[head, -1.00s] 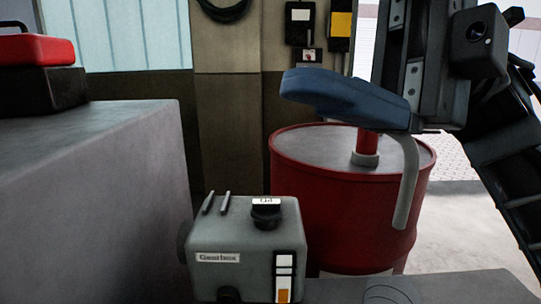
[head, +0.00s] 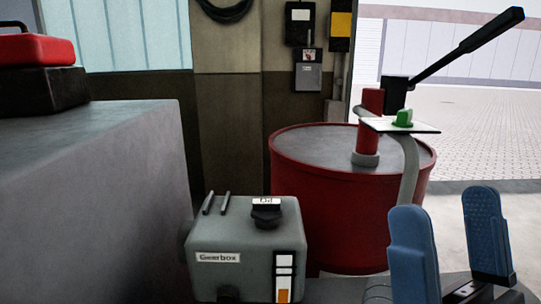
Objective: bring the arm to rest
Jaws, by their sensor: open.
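My gripper (head: 447,203) is at the lower right of the head view. Its two blue fingers point upward and stand well apart, with nothing between them. It is in front of the red drum (head: 325,215), to the right of the grey gearbox (head: 245,247). The rest of my arm is mostly out of view below the frame.
The drum carries a red hand pump (head: 370,125) with a long black lever (head: 465,45) rising to the right and a grey spout. A green knob (head: 404,118) sits on a small pale plate beside the pump. A large grey block (head: 95,190) fills the left.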

